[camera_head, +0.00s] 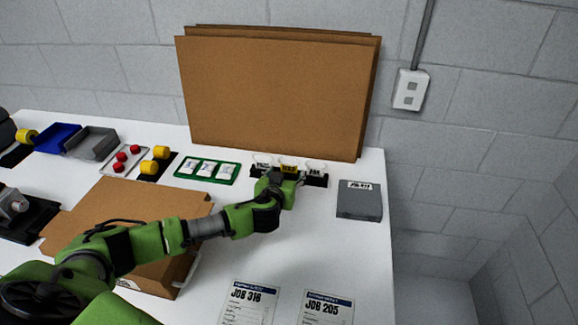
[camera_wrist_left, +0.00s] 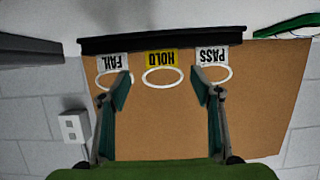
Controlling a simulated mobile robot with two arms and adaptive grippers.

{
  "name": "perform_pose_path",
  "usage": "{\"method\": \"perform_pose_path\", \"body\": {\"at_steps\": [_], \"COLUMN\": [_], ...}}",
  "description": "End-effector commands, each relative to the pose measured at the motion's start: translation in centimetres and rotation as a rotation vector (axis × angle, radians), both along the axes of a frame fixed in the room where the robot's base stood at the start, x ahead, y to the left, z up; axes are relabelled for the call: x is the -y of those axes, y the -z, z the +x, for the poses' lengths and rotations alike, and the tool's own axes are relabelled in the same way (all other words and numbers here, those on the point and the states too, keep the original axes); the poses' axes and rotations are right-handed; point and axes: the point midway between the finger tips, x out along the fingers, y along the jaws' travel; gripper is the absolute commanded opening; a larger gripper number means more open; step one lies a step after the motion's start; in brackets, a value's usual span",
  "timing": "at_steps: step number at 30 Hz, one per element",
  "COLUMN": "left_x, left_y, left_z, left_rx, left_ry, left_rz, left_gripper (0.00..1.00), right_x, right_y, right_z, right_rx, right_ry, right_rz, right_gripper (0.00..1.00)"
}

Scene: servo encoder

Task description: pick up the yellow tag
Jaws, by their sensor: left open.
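In the left wrist view the yellow tag (camera_wrist_left: 162,58) appears upside down with a white ring, between the white FAIL tag (camera_wrist_left: 113,60) and the white PASS tag (camera_wrist_left: 212,56). My left gripper (camera_wrist_left: 161,92) is open and empty, its fingers spread to either side of the yellow tag's ring. In the head view my left gripper (camera_head: 283,180) covers part of the rack's front. My right gripper is not in view.
Brown boards (camera_head: 275,95) lean upright behind the rack. A green tray (camera_head: 207,171) stands left of it and a grey box (camera_head: 359,201) right. Job sheets (camera_head: 328,308) lie at the front.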

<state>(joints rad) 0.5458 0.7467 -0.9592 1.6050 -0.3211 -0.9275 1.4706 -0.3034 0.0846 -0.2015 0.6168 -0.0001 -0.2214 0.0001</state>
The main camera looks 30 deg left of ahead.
Motion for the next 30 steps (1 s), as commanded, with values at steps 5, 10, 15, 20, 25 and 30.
{"method": "perform_pose_path", "body": {"at_steps": [5, 10, 15, 20, 25, 30], "left_x": [-0.2, -0.6, -1.2, -1.5, -1.7, -1.6], "left_y": [0.3, 0.6, 1.4, 2.2, 2.5, 2.6], "left_z": [0.7, 1.6, 3.2, 4.5, 5.1, 5.1], "left_rx": [0.000, -0.001, 0.001, 0.000, 0.000, 0.000], "left_ry": [0.000, -0.002, -0.001, -0.001, -0.001, 0.000], "left_rz": [-0.001, 0.002, 0.002, 0.000, 0.000, 0.000], "left_gripper": [0.58, 0.58, 0.58, 0.58, 0.58, 0.58], "right_x": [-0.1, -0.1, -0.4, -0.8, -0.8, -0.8], "right_y": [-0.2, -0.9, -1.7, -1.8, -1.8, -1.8], "right_z": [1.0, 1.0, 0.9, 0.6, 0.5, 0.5], "right_rx": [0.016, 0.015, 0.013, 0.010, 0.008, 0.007], "right_ry": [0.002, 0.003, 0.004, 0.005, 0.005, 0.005], "right_rz": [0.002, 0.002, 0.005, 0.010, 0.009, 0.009], "right_gripper": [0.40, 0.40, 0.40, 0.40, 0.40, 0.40]}}
